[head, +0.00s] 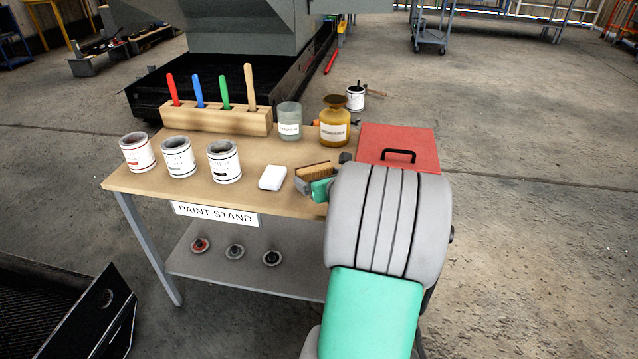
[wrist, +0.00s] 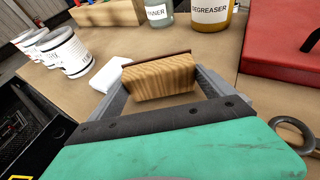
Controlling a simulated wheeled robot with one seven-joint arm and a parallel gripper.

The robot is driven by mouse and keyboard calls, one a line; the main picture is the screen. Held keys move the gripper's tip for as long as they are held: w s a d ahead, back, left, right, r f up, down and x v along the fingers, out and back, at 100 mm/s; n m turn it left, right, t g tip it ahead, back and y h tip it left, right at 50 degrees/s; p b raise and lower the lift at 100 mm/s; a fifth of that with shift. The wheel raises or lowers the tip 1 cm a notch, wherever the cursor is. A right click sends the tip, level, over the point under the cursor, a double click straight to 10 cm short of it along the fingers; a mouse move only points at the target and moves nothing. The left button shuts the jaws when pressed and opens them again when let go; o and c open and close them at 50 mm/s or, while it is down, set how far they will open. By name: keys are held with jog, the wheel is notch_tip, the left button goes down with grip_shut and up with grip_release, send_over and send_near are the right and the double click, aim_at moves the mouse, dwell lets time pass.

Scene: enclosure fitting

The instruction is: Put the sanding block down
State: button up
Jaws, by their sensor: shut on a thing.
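The sanding block (wrist: 160,80) is a wood-coloured block with a thin dark brown layer along its top edge. My gripper (wrist: 163,92) is shut on it, with a grey finger at each end of the block. In the head view the block (head: 315,169) shows over the front part of the wooden tabletop (head: 215,195), just right of a white block. My gripper (head: 312,184) is partly hidden there by my own arm. I cannot tell whether the underside of the sanding block touches the tabletop.
A white block (head: 272,177) lies close on the left. Several paint cans (head: 178,158) stand further left. A rack (head: 215,118) of coloured handles, a thinner jar (head: 289,122) and a degreaser bottle (head: 335,124) stand behind. A red case (head: 410,144) sits at the right.

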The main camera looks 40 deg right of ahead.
jog(key=shift+f, duration=0.1)
jog(key=shift+f, duration=0.15)
jog(key=o, duration=1.1)
